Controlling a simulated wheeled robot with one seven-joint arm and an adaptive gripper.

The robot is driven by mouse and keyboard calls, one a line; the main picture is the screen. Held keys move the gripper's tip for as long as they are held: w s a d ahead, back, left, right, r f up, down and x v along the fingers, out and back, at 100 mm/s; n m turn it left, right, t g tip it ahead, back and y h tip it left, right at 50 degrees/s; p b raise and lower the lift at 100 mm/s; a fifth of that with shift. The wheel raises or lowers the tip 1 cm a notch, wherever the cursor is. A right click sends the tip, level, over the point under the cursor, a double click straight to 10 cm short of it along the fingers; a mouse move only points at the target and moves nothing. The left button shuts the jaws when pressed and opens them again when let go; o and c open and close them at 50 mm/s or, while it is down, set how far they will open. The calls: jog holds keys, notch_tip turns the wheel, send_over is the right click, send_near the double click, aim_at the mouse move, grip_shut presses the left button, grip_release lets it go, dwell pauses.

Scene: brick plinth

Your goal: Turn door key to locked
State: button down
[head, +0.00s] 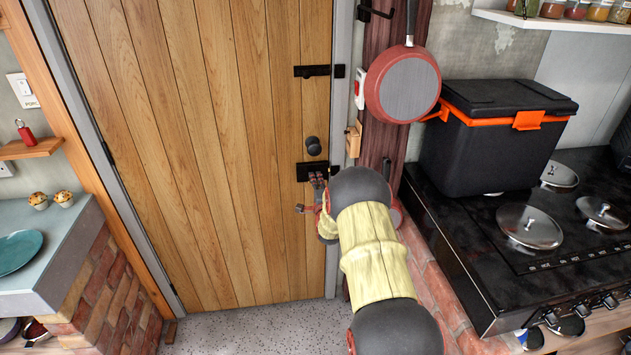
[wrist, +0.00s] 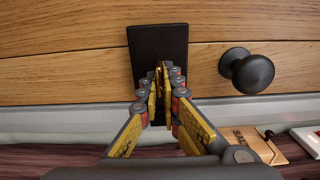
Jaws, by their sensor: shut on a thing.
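A black lock plate (head: 305,172) is on the right edge of the wooden door (head: 215,120), just below a dark round knob (head: 313,146). My gripper (head: 317,184) is right at the plate. In the wrist view the lock plate (wrist: 158,40) lies straight ahead of my gripper (wrist: 160,85). Its fingers are shut on the door key (wrist: 161,72), of which only a small brass-coloured bit shows between the fingertips. The rest of the key and the keyhole are hidden by the fingers, so I cannot tell the key's angle. The door looks closed.
The knob (wrist: 252,75) is close to the right of my fingers in the wrist view. A black bolt (head: 313,71) is higher on the door. A red pan (head: 403,84) hangs right of the door, above my arm. A stove (head: 470,240) bearing a black cool box (head: 495,145) stands at right.

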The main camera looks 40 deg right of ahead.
dwell(0.3)
jog(key=c, duration=2.1)
grip_release()
jog(key=shift+o, duration=0.3)
jog(key=v, duration=1.2)
jog(key=shift+d, duration=0.1)
